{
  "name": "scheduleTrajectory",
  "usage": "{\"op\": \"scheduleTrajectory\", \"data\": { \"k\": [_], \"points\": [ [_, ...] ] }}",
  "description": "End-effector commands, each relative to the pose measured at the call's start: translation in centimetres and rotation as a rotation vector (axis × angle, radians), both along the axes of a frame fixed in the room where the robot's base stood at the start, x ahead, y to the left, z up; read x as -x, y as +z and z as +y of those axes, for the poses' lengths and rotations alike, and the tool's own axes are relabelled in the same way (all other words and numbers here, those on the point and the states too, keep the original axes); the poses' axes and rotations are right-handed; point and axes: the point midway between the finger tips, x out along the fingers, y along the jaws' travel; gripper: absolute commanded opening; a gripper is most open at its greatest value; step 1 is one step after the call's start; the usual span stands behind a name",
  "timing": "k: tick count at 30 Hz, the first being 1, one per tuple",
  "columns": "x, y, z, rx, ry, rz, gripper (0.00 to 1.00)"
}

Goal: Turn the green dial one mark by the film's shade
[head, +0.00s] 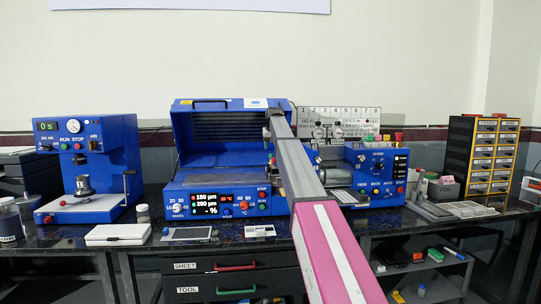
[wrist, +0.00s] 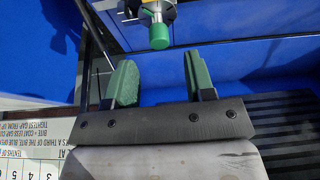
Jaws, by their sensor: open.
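The green dial (wrist: 158,37) shows in the wrist view as a small green cylinder on the end of a metal and yellow fitting, in front of blue panels. My gripper (wrist: 160,78) is open, with green pads on both fingers and nothing between them. The dial sits just beyond the fingertips, roughly centred between them and apart from both. In the head view my arm reaches to the blue coating machine (head: 222,160); I cannot make out the dial there. The film and its shade cannot be made out. The machine's display (head: 211,204) shows 180 µm, 200 µm and a dash before %.
A numbered plate (head: 355,115) stands behind the machine, with two round gauges near it. A printed card (wrist: 105,140) lies at lower left in the wrist view. A blue press (head: 85,165) stands left, a drawer cabinet (head: 483,155) right. A thin rod rises beside my left finger.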

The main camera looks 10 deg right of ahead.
Motion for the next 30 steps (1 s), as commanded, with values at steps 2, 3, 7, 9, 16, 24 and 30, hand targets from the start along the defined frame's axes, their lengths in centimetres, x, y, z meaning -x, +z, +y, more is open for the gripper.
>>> {"op": "scheduleTrajectory", "data": {
  "k": [2,3,7,9,16,24,30],
  "points": [
    [-0.6,-1.5,0.0,0.000,0.000,0.001,0.49],
    [-0.9,-2.1,0.0,0.000,0.000,0.000,0.49],
    [-1.6,-3.8,0.1,0.000,0.000,0.001,0.49],
    [-1.8,-4.3,0.1,0.000,0.000,-0.001,0.49],
    [-2.0,-4.7,0.1,0.000,0.000,-0.002,0.49],
    [-2.0,-4.7,0.1,0.000,0.000,-0.001,0.00],
    [-2.0,-4.7,0.1,-0.001,0.006,-0.001,0.00]
  ]
}}
